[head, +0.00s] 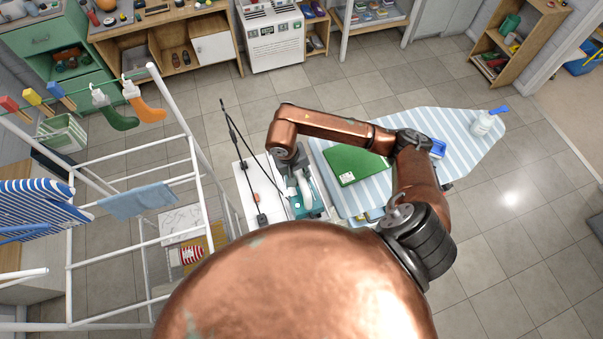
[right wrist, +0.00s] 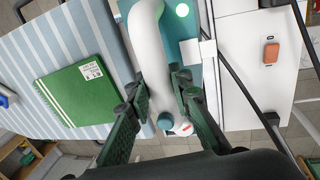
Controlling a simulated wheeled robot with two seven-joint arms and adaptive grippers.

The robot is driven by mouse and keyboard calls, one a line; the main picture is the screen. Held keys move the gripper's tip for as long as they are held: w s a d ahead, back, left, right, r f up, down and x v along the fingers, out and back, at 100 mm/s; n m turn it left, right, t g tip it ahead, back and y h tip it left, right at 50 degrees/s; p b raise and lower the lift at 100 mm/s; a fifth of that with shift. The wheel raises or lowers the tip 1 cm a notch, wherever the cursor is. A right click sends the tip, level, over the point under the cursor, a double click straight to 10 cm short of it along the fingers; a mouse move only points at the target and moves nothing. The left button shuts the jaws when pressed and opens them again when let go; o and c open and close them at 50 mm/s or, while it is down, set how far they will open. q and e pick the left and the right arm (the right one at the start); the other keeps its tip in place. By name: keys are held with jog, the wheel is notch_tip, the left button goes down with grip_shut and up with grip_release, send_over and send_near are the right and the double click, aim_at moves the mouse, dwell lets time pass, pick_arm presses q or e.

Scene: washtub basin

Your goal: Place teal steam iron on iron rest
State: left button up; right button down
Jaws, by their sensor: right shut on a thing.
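The teal steam iron (head: 309,200) with its white handle is at the left end of the ironing board, under my right gripper (head: 291,182). In the right wrist view the iron's white handle (right wrist: 148,45) runs between the two dark green fingers of the gripper (right wrist: 160,105), which is shut on it. The teal body (right wrist: 178,85) shows beside the handle. I cannot tell the iron rest apart from the white surfaces beside and under the iron, or whether the iron touches them. My left gripper is not in view.
A white surface (right wrist: 250,95) with an orange item (right wrist: 271,52) lies beside the iron. A drying rack (head: 160,236) stands left. Floor at right is clear.

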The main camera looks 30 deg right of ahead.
jog(key=shift+f, duration=0.4)
jog(key=shift+w+f, duration=0.1)
jog(key=shift+f, duration=0.05)
jog(key=c, duration=1.7)
grip_release()
jog(key=shift+c, duration=0.2)
jog(key=shift+r, duration=0.25)
notch_tip(320, 180, up, 11)
jog(key=a+b, duration=0.2)
jog(key=shift+w+a+r, duration=0.15)
jog(key=shift+w+r, duration=0.05)
